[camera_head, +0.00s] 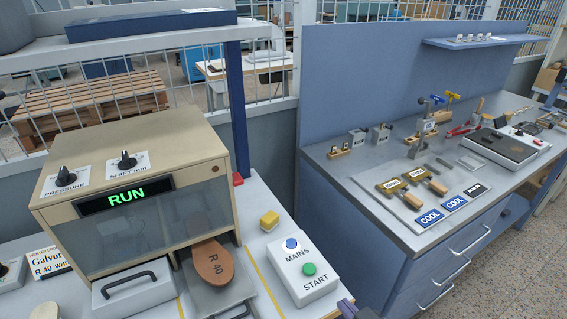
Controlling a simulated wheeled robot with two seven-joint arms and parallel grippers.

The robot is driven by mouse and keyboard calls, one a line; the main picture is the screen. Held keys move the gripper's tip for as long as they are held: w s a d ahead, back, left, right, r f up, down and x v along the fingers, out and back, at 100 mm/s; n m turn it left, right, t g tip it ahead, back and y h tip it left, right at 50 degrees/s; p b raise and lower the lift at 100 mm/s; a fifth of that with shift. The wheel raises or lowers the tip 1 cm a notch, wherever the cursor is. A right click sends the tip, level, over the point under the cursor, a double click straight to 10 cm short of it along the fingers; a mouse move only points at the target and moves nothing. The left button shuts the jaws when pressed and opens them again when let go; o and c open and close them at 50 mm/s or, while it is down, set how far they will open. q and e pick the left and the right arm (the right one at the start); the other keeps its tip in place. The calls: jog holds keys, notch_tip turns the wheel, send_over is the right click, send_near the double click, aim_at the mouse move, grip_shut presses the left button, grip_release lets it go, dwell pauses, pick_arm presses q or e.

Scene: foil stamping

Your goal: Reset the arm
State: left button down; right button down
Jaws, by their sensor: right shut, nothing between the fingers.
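My right gripper (347,308) shows only in part at the bottom edge, just right of the control box. It is shut and empty, and touches nothing that I can see. My left gripper is out of view. The beige stamping machine (140,160) stands at the left with a green RUN display (126,198) lit. The white control box (303,272) carries a blue MAINS button (291,244) and a green START button (309,269).
A yellow block (269,221) sits behind the control box. A grey-blue workbench (345,192) at the right holds brass-coloured stamps (390,186), blue COOL labels (430,217) and a dark hot plate (500,147). A dark blue post (238,110) rises behind the machine.

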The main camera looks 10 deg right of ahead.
jog(key=s+d+f+g+h+b, duration=0.1)
jog(key=s+f, duration=0.2)
jog(key=f, duration=0.3)
jog(key=s+d+f+m+g+h+b, duration=0.1)
jog(key=s+f+g, duration=0.1)
jog(key=f, duration=0.3)
jog(key=s+d+f+g+h+b, duration=0.1)
jog(key=s+f, duration=0.2)
jog(key=f, duration=0.3)
jog(key=s+a+f+g+b, duration=0.1)
jog(key=s+f+g, duration=0.3)
jog(key=s+f, duration=0.3)
jog(key=s+a+f+g+h+b, duration=0.1)
jog(key=s+f+g, duration=0.4)
jog(key=s, duration=1.2)
notch_tip(320, 180, down, 3)
jog(key=shift+s+a+f+b, duration=0.15)
jog(key=shift+a+b, duration=0.1)
jog(key=shift+b, duration=0.15)
